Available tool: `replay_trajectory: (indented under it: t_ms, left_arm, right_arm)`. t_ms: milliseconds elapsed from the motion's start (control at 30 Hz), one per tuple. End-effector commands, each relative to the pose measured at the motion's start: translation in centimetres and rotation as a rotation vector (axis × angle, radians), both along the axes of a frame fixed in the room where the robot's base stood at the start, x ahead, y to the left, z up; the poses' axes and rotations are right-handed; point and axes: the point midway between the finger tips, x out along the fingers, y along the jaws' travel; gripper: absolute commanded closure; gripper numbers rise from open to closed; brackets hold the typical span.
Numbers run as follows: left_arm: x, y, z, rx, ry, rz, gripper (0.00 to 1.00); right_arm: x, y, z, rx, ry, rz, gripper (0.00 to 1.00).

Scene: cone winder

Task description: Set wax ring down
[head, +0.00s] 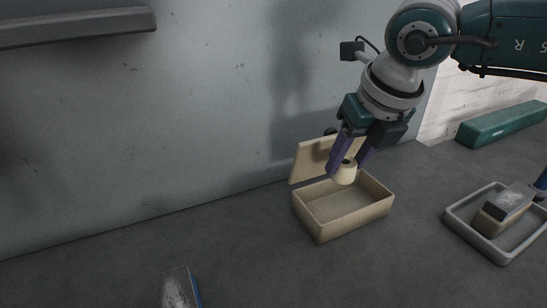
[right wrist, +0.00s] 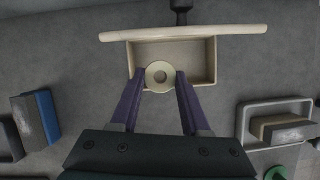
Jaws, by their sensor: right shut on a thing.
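The wax ring (head: 344,174) is a small cream ring with a hole through its middle. My right gripper (head: 347,160) has its purple fingers shut on the ring and holds it over the open box (head: 343,228), above the back part of its opening in the head view. The box's lid (head: 308,161) stands open at the back. The box floor that shows looks empty. My left gripper is not in view.
A grey tray (head: 498,259) at the right holds a block (head: 508,203) with a grey top. A green bar (head: 503,123) lies at the back right. A grey and blue block (head: 182,289) lies at the front. The grey surface left of the box is clear.

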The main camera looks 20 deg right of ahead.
Motion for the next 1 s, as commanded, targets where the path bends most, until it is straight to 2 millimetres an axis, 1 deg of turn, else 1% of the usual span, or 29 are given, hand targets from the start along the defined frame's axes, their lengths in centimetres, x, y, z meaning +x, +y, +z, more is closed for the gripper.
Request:
replay_trajectory:
  t_ms: [33,100,200,367,500,600,667,867,1000]
  left_arm:
    - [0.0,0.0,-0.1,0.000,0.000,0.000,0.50]
    - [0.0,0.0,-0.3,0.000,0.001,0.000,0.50]
    - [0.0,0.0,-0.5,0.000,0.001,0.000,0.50]
    - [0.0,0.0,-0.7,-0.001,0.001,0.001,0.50]
    - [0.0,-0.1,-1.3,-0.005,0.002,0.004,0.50]
    - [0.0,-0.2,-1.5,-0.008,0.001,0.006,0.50]
    - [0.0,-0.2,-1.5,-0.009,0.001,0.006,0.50]
    - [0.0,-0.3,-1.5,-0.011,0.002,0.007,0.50]
    - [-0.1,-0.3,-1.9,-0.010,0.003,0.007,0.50]
  right_arm:
    - [-0.2,0.1,-1.7,0.000,0.006,0.000,1.00]
    - [-0.1,0.1,-3.5,0.001,0.004,-0.001,1.00]
    - [-0.1,0.1,-5.3,0.000,0.002,0.001,1.00]
    - [0.0,0.1,-6.6,0.000,0.000,0.002,1.00]
    - [0.0,0.1,-8.8,0.000,0.002,0.001,1.00]
    - [0.0,0.1,-10.0,0.000,0.001,0.002,1.00]
    - [0.0,0.0,-10.2,0.000,-0.001,0.002,1.00]
    - [0.0,0.0,-10.1,0.000,-0.001,0.002,1.00]
    - [0.0,0.0,-10.6,0.000,-0.001,0.002,1.00]
